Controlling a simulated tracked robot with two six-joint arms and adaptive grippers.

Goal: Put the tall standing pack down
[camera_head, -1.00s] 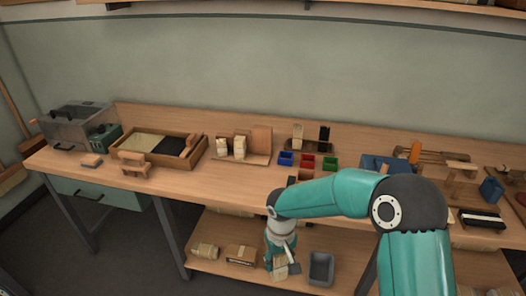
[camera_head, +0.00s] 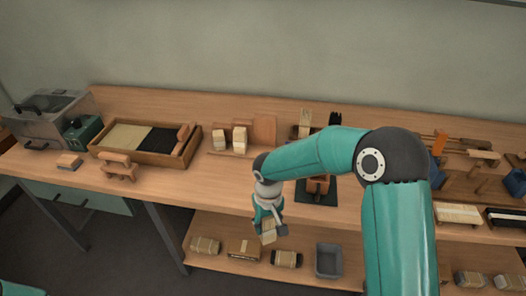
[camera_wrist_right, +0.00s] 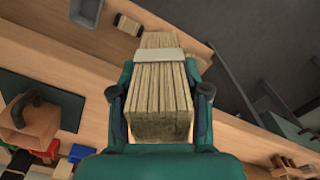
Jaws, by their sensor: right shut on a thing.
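My right gripper (camera_head: 268,222) is shut on a pale bristle pack (camera_head: 268,234), above the front of the lower shelf. In the right wrist view the pack (camera_wrist_right: 158,92) is a long bundle of straw-coloured strips with a whitish band, and the fingers grip its two sides. It is clear of the shelf in the head view. Two pale upright packs, one (camera_head: 221,139) left of the other (camera_head: 239,139), stand on the bench. My left gripper is not in view.
The lower shelf (camera_head: 215,228) holds a banded pack (camera_head: 205,246), a pack in a box (camera_head: 243,249), a dark banded pack (camera_head: 286,258) and a grey bin (camera_head: 328,260). The benchtop (camera_head: 190,182) has clear room along its front left.

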